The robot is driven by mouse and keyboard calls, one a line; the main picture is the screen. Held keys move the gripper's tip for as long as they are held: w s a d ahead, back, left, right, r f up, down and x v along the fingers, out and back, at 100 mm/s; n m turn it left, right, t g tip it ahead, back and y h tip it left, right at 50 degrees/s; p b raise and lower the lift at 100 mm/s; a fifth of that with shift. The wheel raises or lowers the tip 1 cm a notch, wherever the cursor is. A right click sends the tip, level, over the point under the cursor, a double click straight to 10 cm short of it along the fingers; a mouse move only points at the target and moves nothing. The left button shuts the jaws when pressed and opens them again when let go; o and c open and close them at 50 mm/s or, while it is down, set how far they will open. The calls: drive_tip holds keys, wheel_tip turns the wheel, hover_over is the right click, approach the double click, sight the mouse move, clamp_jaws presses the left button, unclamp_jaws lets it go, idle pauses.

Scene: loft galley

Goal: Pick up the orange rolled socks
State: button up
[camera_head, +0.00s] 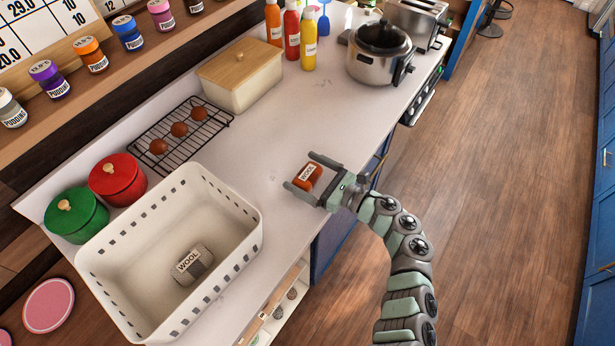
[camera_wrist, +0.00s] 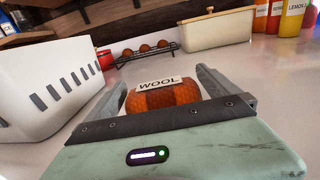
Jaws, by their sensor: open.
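The orange rolled socks (camera_head: 308,177) lie on the white counter near its front edge, with a white "WOOL" label on top. My gripper (camera_head: 300,172) is open, with one finger on each side of the socks. In the wrist view the socks (camera_wrist: 165,96) sit between the two fingers of my gripper (camera_wrist: 158,85), close to the palm. Their lower part is hidden behind the gripper body. I cannot tell whether a finger touches them.
A white basket (camera_head: 250,232) with a grey rolled "WOOL" item (camera_head: 194,264) stands to the left. Behind are a wire rack (camera_head: 205,125) with brown round items, a lidded cream box (camera_head: 262,85), red and green pots, bottles and a cooker (camera_head: 370,68). Counter around the gripper is clear.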

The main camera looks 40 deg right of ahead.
drive_tip(key=x, duration=0.2)
drive_tip(key=shift+w+a+r, duration=0.1)
drive_tip(key=shift+w+r, duration=0.05)
drive_tip(key=shift+w, duration=0.1)
drive_tip(key=shift+s, duration=0.1)
drive_tip(key=shift+c, duration=0.3)
drive_tip(key=c, duration=1.1)
drive_tip(key=shift+c, duration=0.2)
wheel_tip(320, 180, up, 20)
